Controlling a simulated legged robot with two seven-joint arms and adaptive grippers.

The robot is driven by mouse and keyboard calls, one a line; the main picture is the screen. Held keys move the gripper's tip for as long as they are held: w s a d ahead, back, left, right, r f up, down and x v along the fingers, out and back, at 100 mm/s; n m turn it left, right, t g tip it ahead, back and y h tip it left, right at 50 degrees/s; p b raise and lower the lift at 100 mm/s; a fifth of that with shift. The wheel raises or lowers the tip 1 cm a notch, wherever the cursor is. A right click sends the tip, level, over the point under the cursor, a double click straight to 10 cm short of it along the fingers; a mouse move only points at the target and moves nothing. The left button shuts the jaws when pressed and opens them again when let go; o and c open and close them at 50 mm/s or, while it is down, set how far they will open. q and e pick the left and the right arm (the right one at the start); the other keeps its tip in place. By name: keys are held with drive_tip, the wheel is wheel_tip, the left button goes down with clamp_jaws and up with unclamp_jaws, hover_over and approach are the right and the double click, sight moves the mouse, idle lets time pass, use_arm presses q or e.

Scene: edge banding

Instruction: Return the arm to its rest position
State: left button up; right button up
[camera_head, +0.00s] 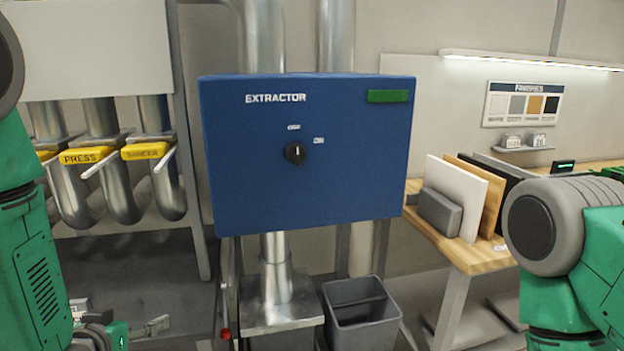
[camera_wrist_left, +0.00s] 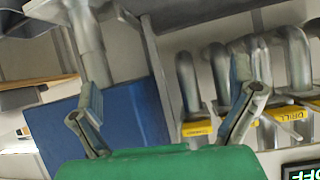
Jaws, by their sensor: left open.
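My left gripper (camera_head: 118,318) is low at the left edge of the head view, partly cut off by the frame bottom. Its jaws are apart. In the left wrist view both fingers of the left gripper (camera_wrist_left: 166,90) stand well apart with nothing between them. The blue extractor box (camera_head: 305,190) is in the middle of the head view, up and to the right of the gripper. Its black knob (camera_head: 295,153) has its mark pointing up. The box also shows in the left wrist view (camera_wrist_left: 135,115), beyond the fingers. My right arm shows at the right; its gripper is out of view.
Pipes with yellow handles labelled PRESS (camera_head: 84,156) and SANDER (camera_head: 146,151) hang at the left. A grey bin (camera_head: 362,315) stands below the box. A wooden bench (camera_head: 455,248) at the right holds upright panels (camera_head: 457,195) close to my right arm.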

use_arm(q)
drive_tip(key=s+d+f+g+h+b, duration=0.1)
drive_tip(key=s+d+f+g+b, duration=0.15)
drive_tip(key=s+f, duration=0.5)
drive_tip(key=s+d+f+g+b, duration=0.1)
drive_tip(key=s+f+g, duration=0.25)
drive_tip(key=f, duration=0.75)
drive_tip(key=s+d+f+m+g+b, duration=0.1)
drive_tip(key=s+f+g+b, duration=0.1)
drive_tip(key=s+f, duration=0.4)
drive_tip(key=s+d+f+g+h+b, duration=0.1)
drive_tip(key=s+f, duration=0.5)
drive_tip(key=s, duration=0.6)
drive_tip(key=shift+s+m+g+b, duration=0.25)
drive_tip(key=shift+m+g+b, duration=0.25)
drive_tip(key=shift+g, duration=0.6)
drive_tip(key=shift+r, duration=0.1)
drive_tip(key=shift+w, duration=0.15)
